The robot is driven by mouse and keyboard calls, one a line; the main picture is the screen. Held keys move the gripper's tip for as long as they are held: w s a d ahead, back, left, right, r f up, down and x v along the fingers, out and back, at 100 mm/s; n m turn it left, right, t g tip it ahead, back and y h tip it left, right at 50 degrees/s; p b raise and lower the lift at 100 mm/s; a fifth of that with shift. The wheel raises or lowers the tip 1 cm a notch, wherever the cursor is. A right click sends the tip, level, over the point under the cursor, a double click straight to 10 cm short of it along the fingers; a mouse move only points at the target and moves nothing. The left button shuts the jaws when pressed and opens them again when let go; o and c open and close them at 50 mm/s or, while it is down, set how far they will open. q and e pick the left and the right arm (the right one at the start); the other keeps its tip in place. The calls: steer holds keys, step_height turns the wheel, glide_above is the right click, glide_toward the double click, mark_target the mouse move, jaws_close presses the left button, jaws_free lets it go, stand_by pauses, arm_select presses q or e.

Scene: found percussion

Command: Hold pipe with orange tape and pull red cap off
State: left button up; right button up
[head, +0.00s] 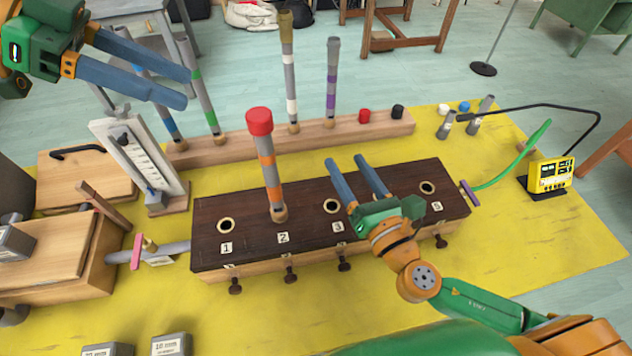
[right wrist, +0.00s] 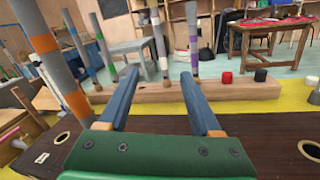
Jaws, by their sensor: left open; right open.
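The pipe with orange tape (head: 269,170) stands upright in hole 2 of the dark wooden block (head: 300,202). The red cap (head: 259,121) sits on its top. In the right wrist view the orange-taped pipe (right wrist: 57,75) is at the left edge, its top out of frame. My left gripper (head: 188,88) is open and empty at the upper left, apart from the pipe. My right gripper (head: 344,162) is open and empty above the block, right of the pipe, near holes 3 and 4. It also shows in the right wrist view (right wrist: 158,75).
A wooden rack (head: 350,130) behind holds several taped pipes, a loose red cap (head: 364,116) and a black cap (head: 398,111). A white gauge stand (head: 135,155) stands left of the block. A yellow meter (head: 550,175) is at right. The yellow mat's front is mostly clear.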

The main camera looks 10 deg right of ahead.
mark_target(275, 178)
steer(key=s+a+n+g+y, duration=0.1)
steer(key=a+n+y, duration=0.1)
steer(key=a, duration=0.2)
steer(key=s+a+r+n+g+y, duration=0.1)
steer(key=a+n+y, duration=0.1)
steer(key=a, duration=0.2)
steer(key=s+a+n+g+y, duration=0.2)
steer(key=a+n+y, duration=0.1)
steer(key=shift+a+r, duration=0.25)
steer(key=shift+a, duration=0.15)
steer(key=shift+w+r+n, duration=0.4)
steer(key=shift+w+n, duration=0.2)
steer(key=shift+w, duration=0.15)
steer(key=x, duration=0.6)
steer(key=shift+w, duration=0.2)
jaws_close()
